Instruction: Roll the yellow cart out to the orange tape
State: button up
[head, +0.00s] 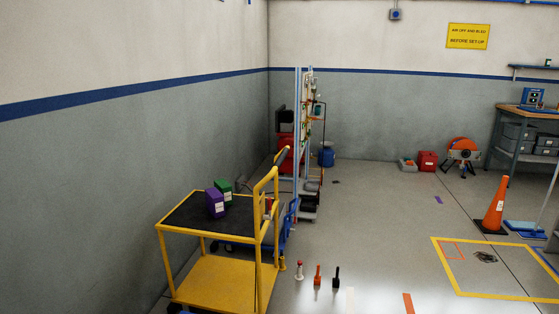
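The yellow cart (220,282) stands at the lower left beside the grey wall, with a dark upper deck (185,212), a yellow lower shelf and a yellow push handle (265,182) on its right side. A purple box (214,203) and a green box (223,187) sit on the upper deck. A short strip of orange tape (408,303) lies on the floor at the bottom edge, to the right of the cart and apart from it. A thin orange outline (452,243) is farther right on the floor. My gripper is not in view.
Yellow floor tape (480,294) and an orange cone (494,208) are right.

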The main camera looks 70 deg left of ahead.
aim_at(217, 284)
jog(key=u, duration=0.4)
jog(key=i, duration=1.8)
jog(key=u, duration=1.45)
jog(key=i, duration=1.2)
jog(key=u, duration=1.25)
